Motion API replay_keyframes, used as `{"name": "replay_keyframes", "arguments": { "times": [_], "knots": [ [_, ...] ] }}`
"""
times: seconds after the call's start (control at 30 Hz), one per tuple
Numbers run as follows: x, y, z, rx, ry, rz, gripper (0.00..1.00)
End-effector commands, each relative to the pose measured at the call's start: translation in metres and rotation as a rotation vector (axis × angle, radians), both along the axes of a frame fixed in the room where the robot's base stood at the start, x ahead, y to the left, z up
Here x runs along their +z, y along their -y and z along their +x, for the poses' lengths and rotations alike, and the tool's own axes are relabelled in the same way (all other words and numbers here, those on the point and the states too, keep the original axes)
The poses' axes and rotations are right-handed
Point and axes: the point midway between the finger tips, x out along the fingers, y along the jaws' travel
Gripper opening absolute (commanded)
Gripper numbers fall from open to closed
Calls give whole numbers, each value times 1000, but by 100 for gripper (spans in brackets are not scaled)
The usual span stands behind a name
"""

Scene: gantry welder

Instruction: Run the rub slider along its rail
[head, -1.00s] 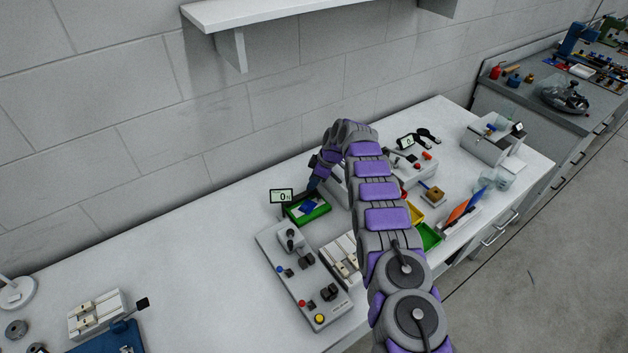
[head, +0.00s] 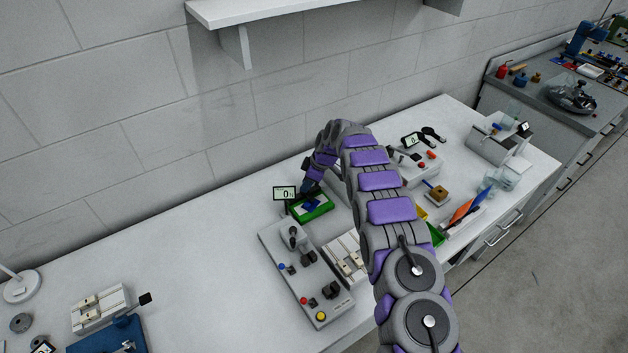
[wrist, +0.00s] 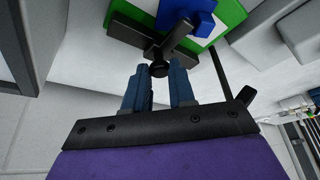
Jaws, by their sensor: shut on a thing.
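The rub slider is a blue block (head: 311,204) on a green plate (head: 325,208) at mid-bench. In the wrist view the blue block (wrist: 188,14) is at the top, on the green plate (wrist: 232,12). A dark rod with a round knob (wrist: 158,70) runs from the block towards me, past a dark crossbar (wrist: 128,34). My gripper (wrist: 160,80) has its two blue fingers around the knob end and is shut on it. In the head view my gripper (head: 308,188) is at the plate's far left edge; its fingertips are too small to read.
A small display (head: 285,194) stands left of the plate. A grey control panel (head: 304,274) with knobs and buttons is in front. A light slotted fixture (head: 345,256) is beside it, close to my arm. The bench to the left (head: 190,245) is clear.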

Motion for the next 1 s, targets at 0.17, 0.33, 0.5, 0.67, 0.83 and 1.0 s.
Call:
{"name": "replay_keyframes", "arguments": {
  "times": [0.17, 0.33, 0.5, 0.67, 0.83, 1.0],
  "knots": [
    [2, -4, -2, -3, 8, -1, 0],
    [2, -3, -1, -3, 9, -2, 0],
    [2, -3, -2, -3, 7, -2, 36],
    [1, -3, -2, -2, 5, -3, 50],
    [1, -2, -2, -3, 4, -3, 50],
    [4, -1, -3, -3, 4, -3, 50]
  ]
}}
